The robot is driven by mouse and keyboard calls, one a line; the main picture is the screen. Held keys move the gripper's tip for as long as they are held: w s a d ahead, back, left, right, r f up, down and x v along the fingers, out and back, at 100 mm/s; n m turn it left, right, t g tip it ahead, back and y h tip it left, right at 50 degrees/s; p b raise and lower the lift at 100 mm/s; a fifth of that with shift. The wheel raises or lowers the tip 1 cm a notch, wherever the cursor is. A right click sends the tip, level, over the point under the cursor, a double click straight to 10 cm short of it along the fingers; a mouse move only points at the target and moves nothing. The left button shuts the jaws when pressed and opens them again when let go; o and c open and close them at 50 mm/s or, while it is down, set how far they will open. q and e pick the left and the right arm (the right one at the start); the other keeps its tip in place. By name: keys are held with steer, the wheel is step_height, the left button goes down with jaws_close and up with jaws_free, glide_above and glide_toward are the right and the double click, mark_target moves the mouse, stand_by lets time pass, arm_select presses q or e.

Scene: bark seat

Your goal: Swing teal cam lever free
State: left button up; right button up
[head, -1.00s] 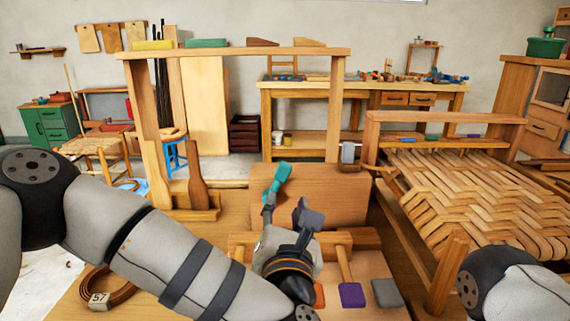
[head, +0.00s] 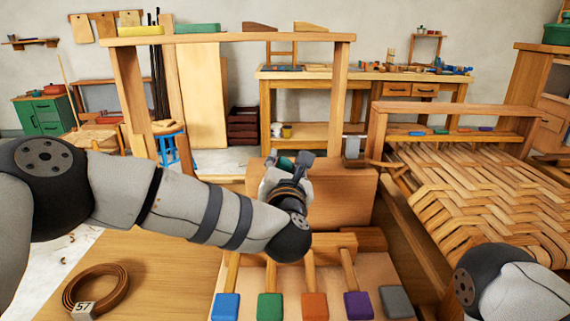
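The teal cam lever (head: 286,162) shows only as a small teal patch at the top of the upright wooden block (head: 345,190). The rest of it is hidden behind my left gripper. My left gripper (head: 288,160) is at the lever, with its dark fingertips apart on either side of the teal patch. I cannot tell whether the fingers touch the lever. Of my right arm, only a link shows at the lower right; its gripper is out of view.
Blue (head: 226,306), green (head: 270,306), orange (head: 314,305), purple (head: 358,305) and grey (head: 397,301) handles lie in front. A wooden frame (head: 230,38) stands behind. A woven bark seat (head: 470,195) is at right. A coiled strip (head: 98,288) lies front left.

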arm_select(q)
jaws_close()
steer(key=shift+a+r, duration=0.1)
steer(key=shift+a, duration=0.05)
steer(key=shift+a+r+n, duration=0.1)
steer(key=shift+a+n, duration=0.55)
steer(key=shift+n, duration=0.45)
steer(key=shift+a+n, duration=0.75)
steer(key=shift+n, duration=0.05)
steer(key=shift+a+f+n+b, duration=0.15)
steer(key=shift+a+n+b, duration=0.9)
steer(key=shift+n, duration=0.5)
steer(key=shift+a+f+n+b, duration=0.15)
steer(key=shift+a+n+b, duration=0.55)
steer(key=shift+a+n, duration=0.7)
arm_select(e)
steer(key=shift+g, duration=0.6)
steer(key=shift+s+f, duration=0.8)
steer(key=shift+f, duration=0.2)
steer(key=shift+s+f, duration=0.8)
steer(key=shift+f, duration=0.15)
arm_select(q)
steer(key=shift+d+n, duration=0.1)
steer(key=shift+n, duration=0.15)
jaws_free()
